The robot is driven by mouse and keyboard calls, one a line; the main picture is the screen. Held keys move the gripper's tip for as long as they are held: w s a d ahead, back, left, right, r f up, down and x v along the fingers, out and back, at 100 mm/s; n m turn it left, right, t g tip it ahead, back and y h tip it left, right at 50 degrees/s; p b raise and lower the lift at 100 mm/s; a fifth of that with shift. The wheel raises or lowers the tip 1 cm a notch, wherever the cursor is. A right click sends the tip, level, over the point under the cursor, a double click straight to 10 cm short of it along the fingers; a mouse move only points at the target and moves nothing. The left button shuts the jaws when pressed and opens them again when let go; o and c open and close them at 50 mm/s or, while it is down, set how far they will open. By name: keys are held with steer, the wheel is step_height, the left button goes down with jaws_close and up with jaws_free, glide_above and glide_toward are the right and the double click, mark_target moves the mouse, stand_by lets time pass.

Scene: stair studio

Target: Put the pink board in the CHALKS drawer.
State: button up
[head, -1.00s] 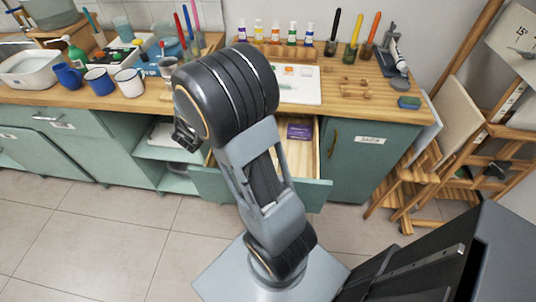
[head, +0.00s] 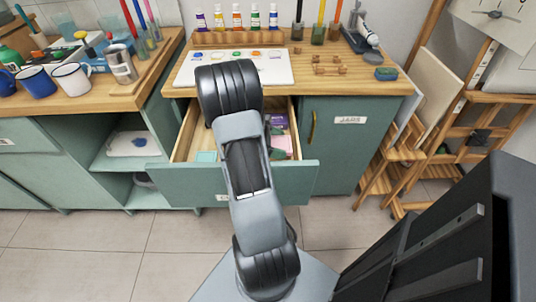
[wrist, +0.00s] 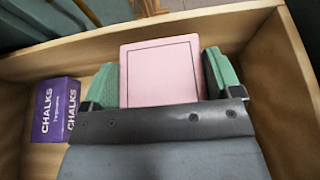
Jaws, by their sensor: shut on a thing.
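The pink board (wrist: 160,72), with a thin dark outline, is between the green fingers of my gripper (wrist: 162,82) in the wrist view. My gripper is shut on it. The board is over or inside the open wooden drawer (head: 185,137); I cannot tell whether it touches the drawer floor. In the head view, a pink part of the board (head: 284,144) shows to the right of my arm, which hides the rest. A purple CHALKS box (wrist: 55,109) stands in the drawer, left of the gripper in the wrist view. The drawer front's label is mostly hidden by my arm.
A pale teal piece (head: 206,156) lies at the drawer's left. A closed JARS cupboard (head: 345,150) stands to the right, open shelves (head: 128,150) to the left. A white palette (head: 277,68) and paint bottles (head: 237,17) are on the counter above. An easel stands far right.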

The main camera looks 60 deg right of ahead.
steer(key=shift+f+b, duration=0.65)
steer(key=shift+f, duration=2.3)
steer(key=shift+f+b, duration=0.35)
steer(key=shift+f, duration=0.35)
steer(key=o, duration=0.7)
steer(key=shift+s+a, duration=0.1)
steer(key=shift+r, duration=0.4)
steer(key=p+v, duration=0.2)
steer(key=v, duration=1)
steer(key=shift+r+p, duration=0.25)
steer(key=shift+p, duration=0.15)
